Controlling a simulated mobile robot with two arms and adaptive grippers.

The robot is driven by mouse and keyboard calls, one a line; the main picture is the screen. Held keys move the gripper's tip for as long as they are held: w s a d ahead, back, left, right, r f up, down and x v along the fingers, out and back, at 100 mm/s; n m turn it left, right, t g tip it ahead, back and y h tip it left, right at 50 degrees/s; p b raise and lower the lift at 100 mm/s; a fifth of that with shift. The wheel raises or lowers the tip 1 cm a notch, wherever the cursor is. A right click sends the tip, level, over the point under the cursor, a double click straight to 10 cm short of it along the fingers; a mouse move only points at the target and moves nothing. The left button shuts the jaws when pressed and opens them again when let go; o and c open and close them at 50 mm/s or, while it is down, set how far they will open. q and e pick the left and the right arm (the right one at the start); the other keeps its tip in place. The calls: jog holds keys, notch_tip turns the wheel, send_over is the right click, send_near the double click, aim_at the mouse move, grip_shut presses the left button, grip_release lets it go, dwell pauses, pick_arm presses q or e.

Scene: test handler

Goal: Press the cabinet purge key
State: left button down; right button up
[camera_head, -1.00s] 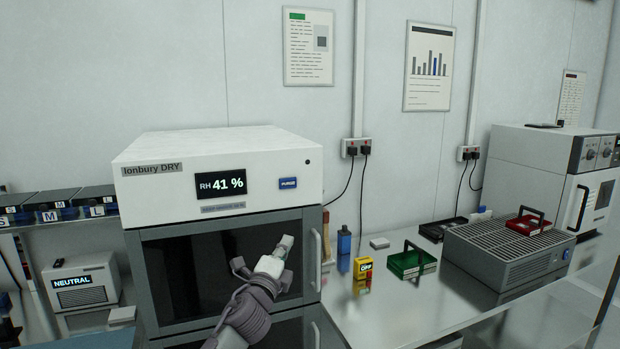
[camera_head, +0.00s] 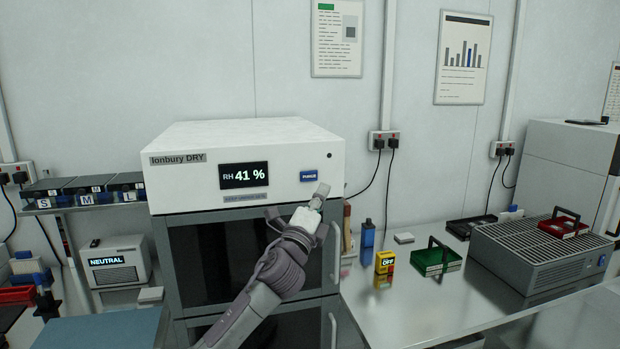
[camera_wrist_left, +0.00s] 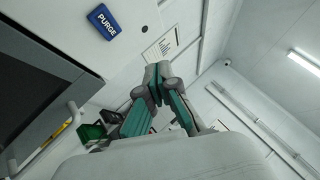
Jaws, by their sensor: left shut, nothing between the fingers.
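The dry cabinet (camera_head: 270,138) is white on top with dark glass doors and a display reading RH 41 %. Its blue purge key (camera_head: 308,175) sits at the right of the front panel. My left gripper (camera_head: 321,190) is shut and empty, with its fingertips just below and slightly right of the key in the head view. In the left wrist view the purge key (camera_wrist_left: 104,21) shows at upper left, apart from my left gripper (camera_wrist_left: 157,68). The key's face is uncovered in both views. My right gripper is not in view.
A steel bench (camera_head: 430,305) right of the cabinet holds a yellow box marked OFF (camera_head: 385,262), a green tray (camera_head: 436,259) and a grey grilled unit (camera_head: 540,252). A NEUTRAL unit (camera_head: 118,262) stands at left. The cabinet's door handle (camera_head: 336,250) juts out near my arm.

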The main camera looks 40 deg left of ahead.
aim_at(316, 171)
pick_arm(q)
jog(key=w+a+b, duration=0.1)
jog(key=w+a, duration=0.1)
jog(key=a, duration=0.1)
jog(key=w+a, duration=0.3)
jog(key=shift+b, duration=0.35)
jog(key=shift+w, duration=0.1)
dwell(1.0)
jog(key=shift+a, duration=0.1)
jog(key=shift+w+a, duration=0.25)
jog(key=shift+a, duration=0.05)
jog(key=shift+w+a, duration=0.25)
dwell(1.0)
jog(key=shift+s, duration=0.1)
jog(key=shift+s+d, duration=0.45)
jog(key=shift+d, duration=0.1)
